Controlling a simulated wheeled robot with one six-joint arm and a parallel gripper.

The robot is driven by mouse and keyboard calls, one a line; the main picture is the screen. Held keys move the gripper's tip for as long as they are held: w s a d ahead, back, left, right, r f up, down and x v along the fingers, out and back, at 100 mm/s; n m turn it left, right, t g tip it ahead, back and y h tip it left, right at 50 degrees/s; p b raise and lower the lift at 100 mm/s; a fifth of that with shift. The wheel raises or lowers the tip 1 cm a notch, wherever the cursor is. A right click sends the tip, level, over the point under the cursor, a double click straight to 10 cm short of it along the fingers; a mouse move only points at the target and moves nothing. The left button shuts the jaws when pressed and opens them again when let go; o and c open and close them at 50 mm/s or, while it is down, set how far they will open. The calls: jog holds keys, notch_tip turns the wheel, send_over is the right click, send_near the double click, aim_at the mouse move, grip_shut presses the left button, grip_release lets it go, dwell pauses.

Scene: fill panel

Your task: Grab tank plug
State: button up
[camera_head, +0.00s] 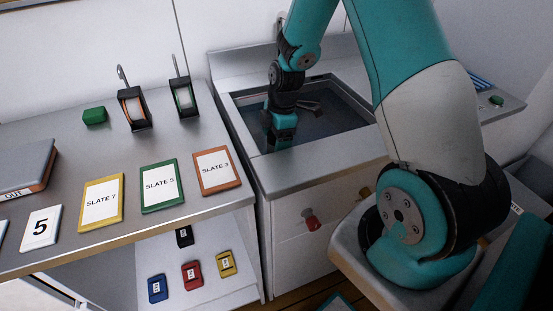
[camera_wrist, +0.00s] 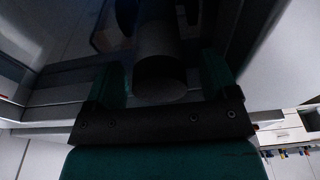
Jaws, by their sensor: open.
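My gripper (camera_head: 281,138) reaches down into the dark tank (camera_head: 242,125) in the head view, near its front left side. In the wrist view my gripper (camera_wrist: 164,78) shows two green fingers standing apart. A dark grey cylinder with a paler round end (camera_wrist: 162,78) lies between the fingers in that view. It may be the tank plug, but the picture is too dark to be sure. I cannot tell whether the fingers touch it. In the head view a small dark part (camera_head: 309,106) shows in the tank beside my wrist; what it is stays unclear.
A bench on the left holds Slate 7 (camera_head: 101,202), Slate 5 (camera_head: 162,186), Slate 3 (camera_head: 217,171), a green block (camera_head: 95,116) and two upright dark holders. Small coloured tags lie on the lower shelf.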

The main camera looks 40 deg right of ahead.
jog(key=shift+a+f, duration=0.15)
jog(key=shift+f, duration=0.55)
grip_shut()
jog(key=shift+r, duration=0.1)
